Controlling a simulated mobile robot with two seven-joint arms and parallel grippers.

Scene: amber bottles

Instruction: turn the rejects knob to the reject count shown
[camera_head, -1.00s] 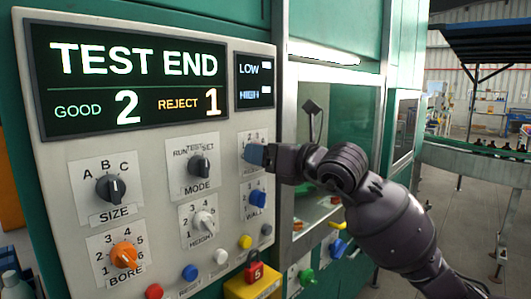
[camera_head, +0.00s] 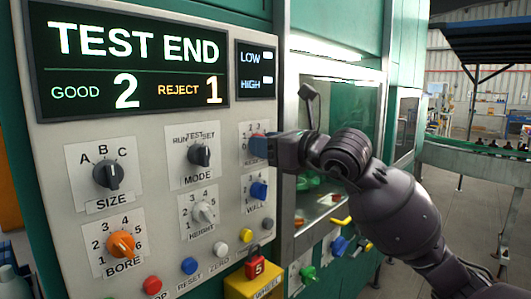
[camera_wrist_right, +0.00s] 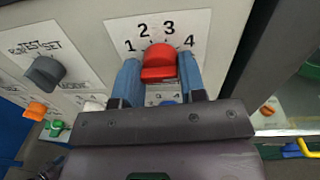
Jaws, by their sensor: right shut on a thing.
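The panel display (camera_head: 130,60) reads TEST END, GOOD 2 and REJECT 1. The red rejects knob (camera_wrist_right: 160,62) sits on a white plate with the numbers 1, 2, 3 and 4 around it, in the right wrist view. My right gripper (camera_wrist_right: 160,82) is shut on this knob, with one blue finger on each side of it. In the head view my right gripper (camera_head: 261,148) is at the panel's upper right dial and hides most of the knob. I cannot tell exactly which number the knob points at. My left gripper is not in view.
Close by are the blue wall knob (camera_head: 259,190) below, the grey mode knob (camera_head: 199,155) to the left, and the height knob (camera_head: 204,212). A machine window with a metal frame stands right of the panel.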

